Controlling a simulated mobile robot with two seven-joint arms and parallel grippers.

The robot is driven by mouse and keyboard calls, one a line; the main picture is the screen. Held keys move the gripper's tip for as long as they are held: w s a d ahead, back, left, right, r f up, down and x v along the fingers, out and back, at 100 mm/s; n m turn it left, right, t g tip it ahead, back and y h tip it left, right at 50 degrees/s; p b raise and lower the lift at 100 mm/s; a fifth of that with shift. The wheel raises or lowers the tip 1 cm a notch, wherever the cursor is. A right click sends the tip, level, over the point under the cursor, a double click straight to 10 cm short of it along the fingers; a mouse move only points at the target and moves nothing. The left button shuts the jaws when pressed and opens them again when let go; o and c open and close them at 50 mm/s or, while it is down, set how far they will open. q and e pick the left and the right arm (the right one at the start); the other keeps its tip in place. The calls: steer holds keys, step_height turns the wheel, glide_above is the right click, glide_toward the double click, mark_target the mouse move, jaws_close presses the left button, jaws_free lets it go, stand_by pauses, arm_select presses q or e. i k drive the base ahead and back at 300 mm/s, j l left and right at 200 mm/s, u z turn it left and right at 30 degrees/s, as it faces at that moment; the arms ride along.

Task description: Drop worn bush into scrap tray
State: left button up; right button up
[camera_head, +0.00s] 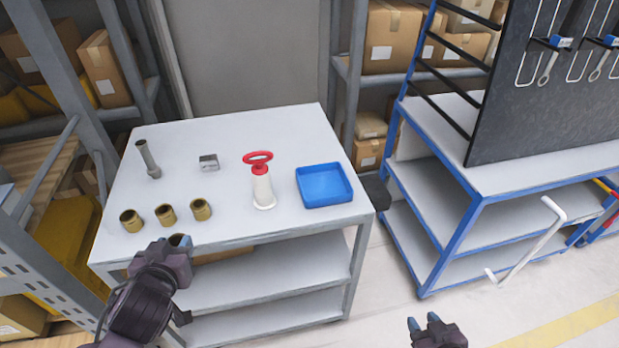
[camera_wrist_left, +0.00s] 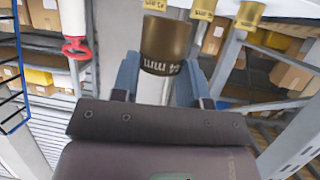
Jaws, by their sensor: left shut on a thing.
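My left gripper (camera_head: 180,243) is at the front edge of the grey table. It is shut on a dark brass bush (camera_wrist_left: 164,42), which sits between the blue fingertips in the left wrist view. Markings ending in "mm" show upside down on it. In the head view only a little of this bush (camera_head: 179,239) shows above the gripper. The blue tray (camera_head: 324,203), empty, lies at the table's right side, well to the right of this gripper. My right gripper (camera_head: 422,322) is low at the bottom of the head view, off the table, with its fingertips apart.
Three brass bushes (camera_head: 166,214) stand in a row on the table (camera_head: 225,140), behind the left gripper. A white stand with a red ring (camera_head: 262,185) stands between them and the tray. A grey metal pin (camera_head: 149,160) and small block (camera_head: 209,162) are farther back.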

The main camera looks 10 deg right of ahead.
mark_target(319, 184)
steer(key=i+l+u, duration=0.25)
steer(key=l+u, duration=0.25)
steer(key=l, duration=0.15)
steer(key=i+l, duration=0.25)
steer(key=l, duration=0.3)
steer(key=i+l+u, duration=0.1)
steer(key=i+l, duration=0.05)
steer(key=l, duration=0.1)
